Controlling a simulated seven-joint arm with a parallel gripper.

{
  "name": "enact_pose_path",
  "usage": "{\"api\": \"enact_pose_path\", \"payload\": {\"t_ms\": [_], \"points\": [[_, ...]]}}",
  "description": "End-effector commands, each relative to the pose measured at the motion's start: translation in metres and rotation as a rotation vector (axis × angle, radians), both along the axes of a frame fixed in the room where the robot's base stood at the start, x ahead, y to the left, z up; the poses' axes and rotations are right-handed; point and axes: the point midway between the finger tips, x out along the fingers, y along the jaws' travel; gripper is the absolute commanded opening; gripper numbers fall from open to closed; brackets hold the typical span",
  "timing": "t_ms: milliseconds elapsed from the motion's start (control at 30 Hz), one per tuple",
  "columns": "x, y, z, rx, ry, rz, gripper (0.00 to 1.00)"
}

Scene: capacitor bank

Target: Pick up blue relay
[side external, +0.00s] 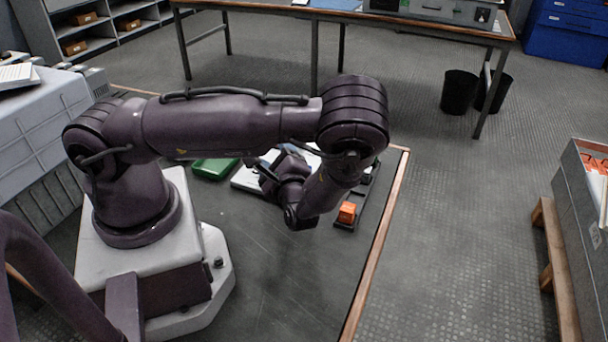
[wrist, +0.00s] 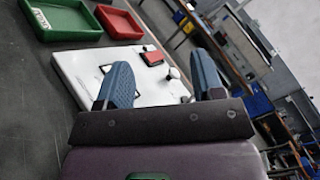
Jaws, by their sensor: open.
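I cannot make out a blue relay in either view. In the wrist view, a white board (wrist: 80,65) lies on the dark table beyond my gripper (wrist: 162,76). A red block (wrist: 152,58) and several small knobs or posts stand on the board. My two blue-grey fingers are wide apart with nothing between them, and they hide part of the board. In the side view, the board (side external: 243,182) is mostly hidden behind my arm, so my fingertips cannot be clearly seen there.
A green tray (wrist: 40,30) and a red tray (wrist: 122,30) lie at the board's far side. In the side view, an orange block (side external: 347,212) sits on a dark strip near the table's wooden right edge (side external: 375,250). The front tabletop is clear.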

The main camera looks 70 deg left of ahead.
Motion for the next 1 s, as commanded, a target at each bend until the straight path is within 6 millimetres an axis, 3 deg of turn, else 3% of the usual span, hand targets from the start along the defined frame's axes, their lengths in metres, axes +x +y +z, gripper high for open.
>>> {"api": "enact_pose_path", "payload": {"t_ms": [33,100,300,467,800,1000], "points": [[0.003,-0.012,-0.007,0.059,0.200,-0.157,0.62],[0.009,-0.027,-0.016,0.134,0.422,-0.331,0.62],[0.013,-0.054,-0.037,0.280,0.783,-0.610,0.62],[0.017,-0.056,-0.042,0.311,0.853,-0.664,0.62],[0.045,-0.027,-0.042,0.308,0.849,-0.662,0.62],[0.049,-0.024,-0.042,0.307,0.849,-0.663,0.62]]}}
